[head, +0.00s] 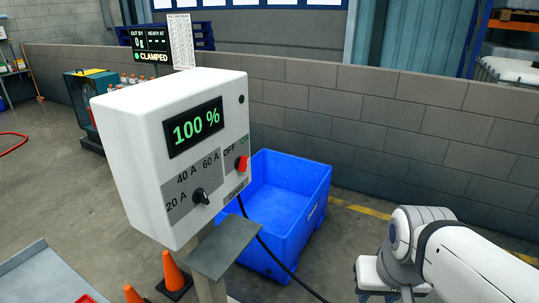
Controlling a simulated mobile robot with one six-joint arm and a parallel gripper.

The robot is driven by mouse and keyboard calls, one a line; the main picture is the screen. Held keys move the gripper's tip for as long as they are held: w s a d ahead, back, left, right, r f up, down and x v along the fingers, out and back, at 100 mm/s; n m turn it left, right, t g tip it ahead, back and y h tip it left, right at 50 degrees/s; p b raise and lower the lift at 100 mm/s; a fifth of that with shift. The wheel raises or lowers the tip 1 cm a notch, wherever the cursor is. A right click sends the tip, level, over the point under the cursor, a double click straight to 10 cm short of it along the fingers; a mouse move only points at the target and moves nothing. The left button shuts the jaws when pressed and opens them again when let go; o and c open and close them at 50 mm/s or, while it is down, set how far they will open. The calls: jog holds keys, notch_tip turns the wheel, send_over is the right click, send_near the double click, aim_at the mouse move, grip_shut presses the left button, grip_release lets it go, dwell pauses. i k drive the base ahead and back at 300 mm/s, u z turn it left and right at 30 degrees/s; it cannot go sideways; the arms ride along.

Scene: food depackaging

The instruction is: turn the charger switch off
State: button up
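The charger (120,140) is a white box on a post, left of centre in the head view. Its display (195,127) reads 100 % in green. The charger switch (242,163) is a small red piece on the right of the front face, beside the OFF and ON labels. I cannot tell which label it is set to. A black knob (200,196) sits below left, near the 20 A, 40 A and 60 A marks. My arm shows at the lower right, well apart from the charger.
A grey shelf (224,246) juts out below the charger. A blue bin (318,212) stands behind it, with a black cable (273,255) running in front. Orange cones (174,272) stand near the post. A block wall (390,120) closes off the back.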

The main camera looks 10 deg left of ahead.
aim_at(241, 163)
jog(key=u, duration=0.1)
jog(key=i, duration=0.95)
jog(key=z, duration=0.1)
